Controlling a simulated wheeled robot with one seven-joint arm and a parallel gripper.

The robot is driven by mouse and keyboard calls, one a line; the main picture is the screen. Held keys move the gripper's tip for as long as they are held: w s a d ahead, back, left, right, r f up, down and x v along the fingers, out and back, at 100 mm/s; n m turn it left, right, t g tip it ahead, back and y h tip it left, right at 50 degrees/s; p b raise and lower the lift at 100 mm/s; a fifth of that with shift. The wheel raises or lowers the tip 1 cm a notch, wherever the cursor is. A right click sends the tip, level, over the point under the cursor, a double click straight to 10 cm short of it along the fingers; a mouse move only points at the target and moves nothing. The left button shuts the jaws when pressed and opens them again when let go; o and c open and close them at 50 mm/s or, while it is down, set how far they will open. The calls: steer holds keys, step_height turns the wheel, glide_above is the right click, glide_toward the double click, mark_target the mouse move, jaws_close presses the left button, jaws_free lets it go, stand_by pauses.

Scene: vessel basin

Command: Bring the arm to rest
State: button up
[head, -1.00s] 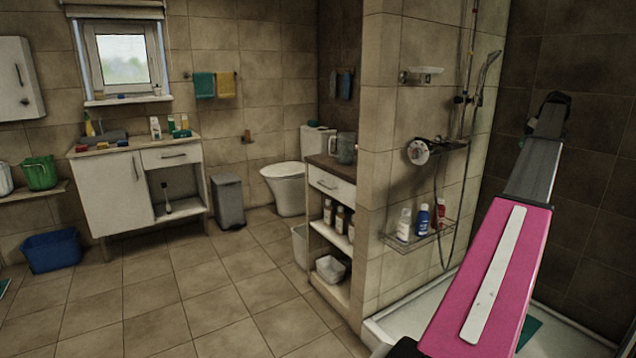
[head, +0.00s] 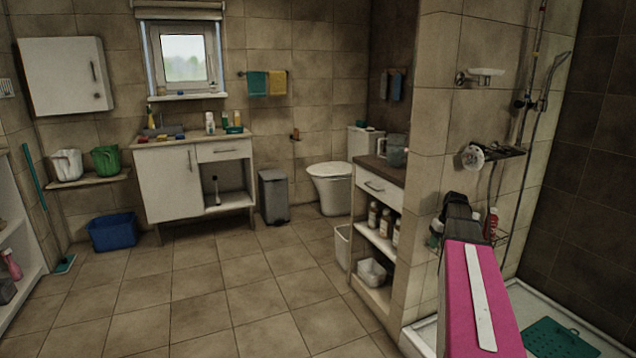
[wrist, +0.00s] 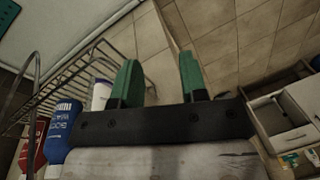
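My pink arm reaches forward at the right of the head view, in front of the tiled partition wall. My gripper (wrist: 160,82) has two green fingers standing well apart in the wrist view. Only floor tiles and part of a wire basket show behind the gap, so it is open and holds nothing. In the head view the dark end of the arm (head: 456,205) covers part of the shower basket and its bottles. The fingers cannot be made out there.
The wire basket (wrist: 95,75) with a blue bottle (wrist: 62,128) and a red bottle (wrist: 33,150) is close on the left in the wrist view. An open-shelved cabinet (head: 382,187) stands left of the partition wall (head: 432,110). The floor (head: 220,295) is clear.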

steer(key=s+a+f, duration=0.4)
steer(key=s+a, duration=0.2)
steer(key=a, duration=0.3)
steer(key=s+a+f+h, duration=0.1)
steer(key=s+a+f, duration=0.3)
steer(key=s+a, duration=0.3)
steer(key=s+a+f+h, duration=0.1)
steer(key=s+a+f, duration=0.3)
steer(key=s+a, duration=0.3)
steer(key=a, duration=0.3)
steer(key=shift+s+a+f+m, duration=0.25)
steer(key=shift+a+f+m, duration=0.05)
steer(key=shift+f+m, duration=0.1)
